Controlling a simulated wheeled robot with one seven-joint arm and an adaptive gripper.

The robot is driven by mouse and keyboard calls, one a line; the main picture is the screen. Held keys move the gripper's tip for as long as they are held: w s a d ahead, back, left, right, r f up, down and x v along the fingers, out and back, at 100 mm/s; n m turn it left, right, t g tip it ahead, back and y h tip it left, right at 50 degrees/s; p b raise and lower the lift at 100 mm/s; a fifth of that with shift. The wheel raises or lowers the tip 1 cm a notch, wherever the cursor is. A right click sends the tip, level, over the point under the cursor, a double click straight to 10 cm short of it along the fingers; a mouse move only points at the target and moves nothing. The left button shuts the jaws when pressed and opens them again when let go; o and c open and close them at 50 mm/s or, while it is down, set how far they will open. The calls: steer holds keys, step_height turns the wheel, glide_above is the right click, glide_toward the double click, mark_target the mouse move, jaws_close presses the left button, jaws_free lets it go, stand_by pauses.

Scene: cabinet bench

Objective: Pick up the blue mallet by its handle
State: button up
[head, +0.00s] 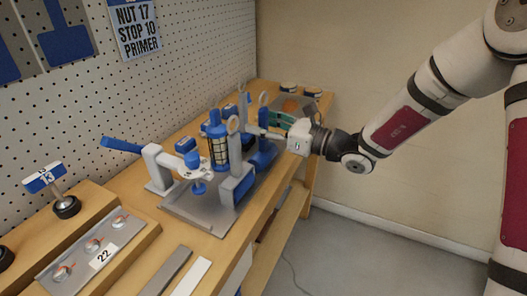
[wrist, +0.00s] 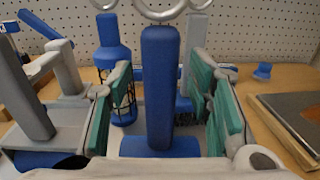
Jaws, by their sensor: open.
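The blue mallet (head: 263,154) stands with its broad blue head low on the bench and its handle upright. In the wrist view the blue handle (wrist: 160,88) rises between the two green finger pads. My gripper (head: 270,125) is open, reaching in from the right in the head view. In the wrist view my gripper (wrist: 166,108) has a pad on each side of the handle, with visible gaps on both sides. Part of the mallet is hidden by the gripper in the head view.
A blue lantern-like caged bottle (head: 218,142) and grey uprights with rings stand close to the left. A grey fixture with a blue lever (head: 122,146) is farther left. A grey tray (head: 292,103) lies beyond the gripper. Open floor (head: 370,250) is at the right.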

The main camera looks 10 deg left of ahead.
jaws_close()
steer(key=shift+r, duration=0.15)
